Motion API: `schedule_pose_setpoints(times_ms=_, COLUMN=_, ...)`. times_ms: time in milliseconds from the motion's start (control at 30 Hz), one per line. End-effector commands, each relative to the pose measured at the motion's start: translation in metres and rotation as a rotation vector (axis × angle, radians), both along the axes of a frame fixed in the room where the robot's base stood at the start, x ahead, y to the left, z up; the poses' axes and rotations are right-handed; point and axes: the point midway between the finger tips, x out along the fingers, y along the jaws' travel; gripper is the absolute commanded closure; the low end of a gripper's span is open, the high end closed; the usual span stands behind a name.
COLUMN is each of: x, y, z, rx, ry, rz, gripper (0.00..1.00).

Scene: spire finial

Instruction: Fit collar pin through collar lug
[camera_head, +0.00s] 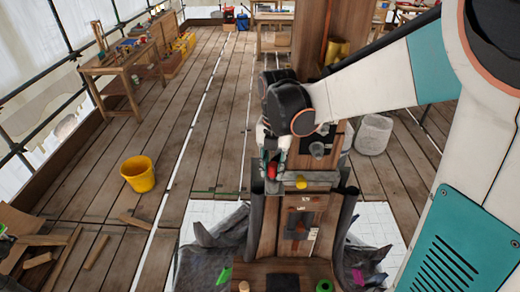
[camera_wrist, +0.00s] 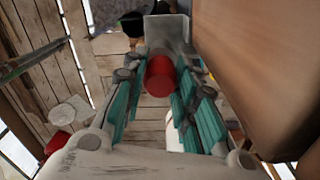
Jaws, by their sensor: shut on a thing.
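My gripper (camera_wrist: 158,92) has teal-padded fingers and is shut on a red cylinder, which looks like the collar pin (camera_wrist: 160,74). The red pin also shows small in the head view (camera_head: 272,170), at the left side of the wooden post. A grey metal plate or bracket (camera_wrist: 168,32) lies just beyond the pin in the wrist view; it may be the collar lug. Its hole is not visible, and I cannot tell whether the pin touches it. In the head view a grey collar ledge (camera_head: 322,178) crosses the post, with a yellow knob (camera_head: 301,183) on it.
The wooden post (camera_head: 291,236) stands close beside my gripper, filling the right of the wrist view. Dark cloth (camera_head: 218,245) hangs around its base. A yellow bucket (camera_head: 138,174), a workbench (camera_head: 125,62) and a grey bin (camera_head: 373,135) stand apart on the plank floor.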

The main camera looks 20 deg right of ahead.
Motion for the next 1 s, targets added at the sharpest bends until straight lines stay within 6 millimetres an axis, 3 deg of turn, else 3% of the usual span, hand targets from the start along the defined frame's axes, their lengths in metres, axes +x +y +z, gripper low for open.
schedule_pose_setpoints(times_ms=400, x=-0.001, y=0.0, z=-0.007, rx=0.0, ry=0.0, rz=0.0, gripper=1.0)
schedule_pose_setpoints(times_ms=433, x=-0.001, y=0.0, z=-0.005, rx=0.0, ry=0.0, rz=0.0, gripper=0.67)
schedule_pose_setpoints(times_ms=500, x=-0.001, y=0.0, z=-0.005, rx=0.0, ry=0.0, rz=0.0, gripper=0.53)
schedule_pose_setpoints(times_ms=833, x=-0.001, y=0.0, z=-0.004, rx=0.0, ry=0.0, rz=0.0, gripper=0.53)
schedule_pose_setpoints(times_ms=1000, x=-0.001, y=0.0, z=0.006, rx=0.0, ry=0.0, rz=0.0, gripper=0.53)
